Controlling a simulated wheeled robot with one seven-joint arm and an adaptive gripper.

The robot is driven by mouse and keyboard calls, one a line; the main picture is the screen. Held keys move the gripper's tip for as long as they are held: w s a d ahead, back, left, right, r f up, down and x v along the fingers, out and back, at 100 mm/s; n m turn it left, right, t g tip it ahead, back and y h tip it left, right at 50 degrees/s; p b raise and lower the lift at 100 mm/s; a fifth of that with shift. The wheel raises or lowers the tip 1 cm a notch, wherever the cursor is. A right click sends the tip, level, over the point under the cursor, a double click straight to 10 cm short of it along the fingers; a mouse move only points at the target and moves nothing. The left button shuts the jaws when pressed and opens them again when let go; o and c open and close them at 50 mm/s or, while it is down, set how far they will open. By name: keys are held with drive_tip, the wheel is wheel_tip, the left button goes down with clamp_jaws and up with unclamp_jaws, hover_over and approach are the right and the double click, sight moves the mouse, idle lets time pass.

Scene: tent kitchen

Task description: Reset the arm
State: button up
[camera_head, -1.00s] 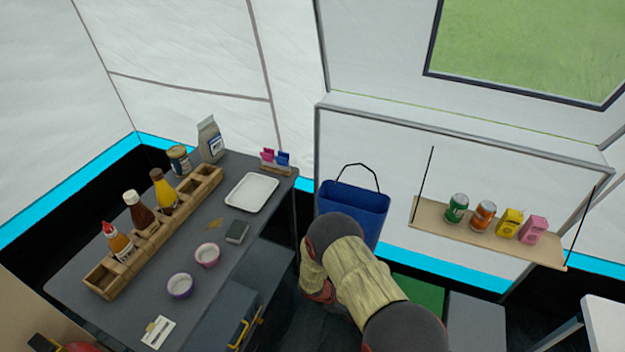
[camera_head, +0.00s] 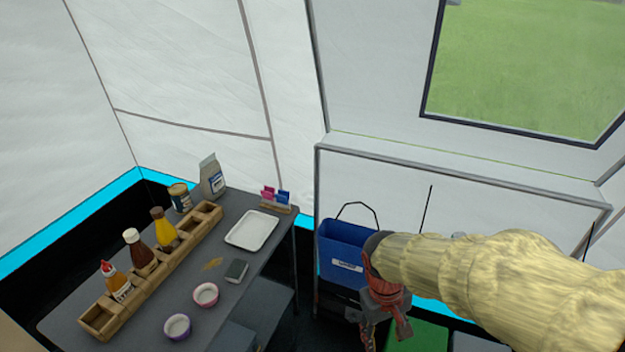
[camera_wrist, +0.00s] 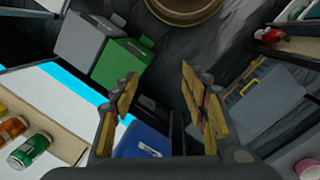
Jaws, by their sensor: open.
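My gripper (camera_head: 386,318) hangs fingers-down at the end of my arm, in front of the blue bin and to the right of the dark table (camera_head: 228,285). In the wrist view my gripper (camera_wrist: 163,95) has its two yellow-padded fingers spread apart with nothing between them. The blue bin (camera_head: 338,248) with a black handle stands behind my gripper. The bin also shows at the bottom of the wrist view (camera_wrist: 140,143).
The table holds a wooden caddy (camera_head: 180,250) with bottles, a white tray (camera_head: 252,229) and two bowls (camera_head: 206,294). Green (camera_wrist: 122,62) and grey (camera_wrist: 88,38) bins stand on the floor. A shelf (camera_wrist: 60,135) with cans is mostly hidden by my arm in the head view.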

drive_tip(key=s+d+r+m+t, duration=0.1)
drive_tip(key=s+r+t, duration=0.2)
drive_tip(key=r, duration=0.6)
drive_tip(key=s+d+r+m+t+y, duration=0.1)
drive_tip(key=s+d+r+m+t, duration=0.1)
drive_tip(key=r, duration=0.6)
drive_tip(key=s+t+p, duration=0.1)
drive_tip(key=s, duration=0.1)
drive_tip(key=shift+s+r, duration=0.3)
drive_tip(key=shift+r, duration=0.05)
drive_tip(key=shift+c, duration=1)
